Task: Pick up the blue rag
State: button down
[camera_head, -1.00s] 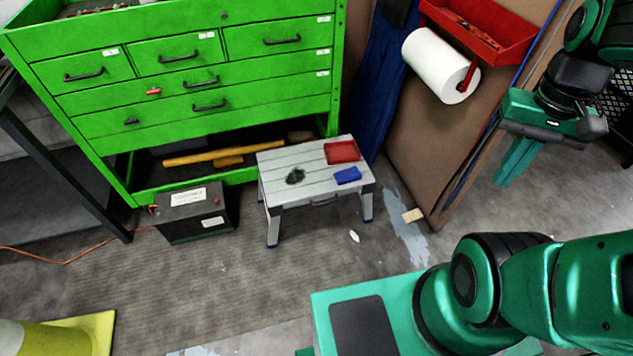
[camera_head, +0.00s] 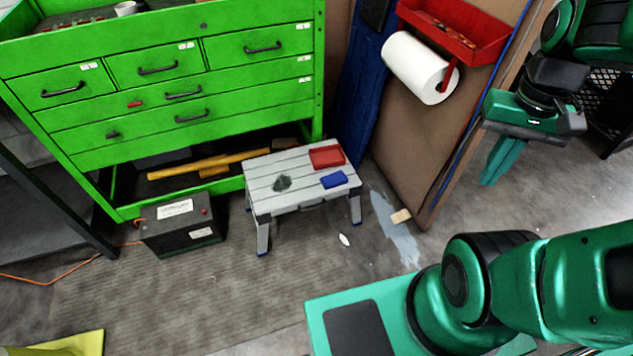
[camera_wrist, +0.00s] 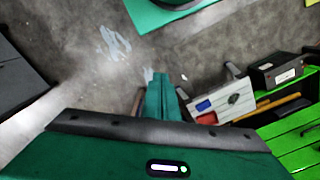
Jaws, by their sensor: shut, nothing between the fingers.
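The blue rag (camera_head: 334,180) lies flat on the front right part of a small grey step stool (camera_head: 285,193), in front of a red item (camera_head: 326,156). In the wrist view the blue rag (camera_wrist: 204,105) shows right of my fingers, on the stool top. My gripper (camera_head: 498,165) hangs at the upper right of the head view, well apart from the stool and beyond the brown board's right edge. Its green fingers are together and empty. They also show in the wrist view (camera_wrist: 163,97), pointing away from the camera.
A green drawer cabinet (camera_head: 190,85) stands behind the stool. A black battery-like box (camera_head: 180,225) sits left of it. A brown board (camera_head: 430,140) with a paper roll (camera_head: 420,68) and red tray (camera_head: 455,30) stands between stool and gripper. Floor in front is mostly clear.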

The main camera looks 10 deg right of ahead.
aim_at(338, 179)
jog(key=k, duration=0.65)
jog(key=u, duration=0.35)
jog(key=i, duration=1.65)
jog(key=z, duration=0.2)
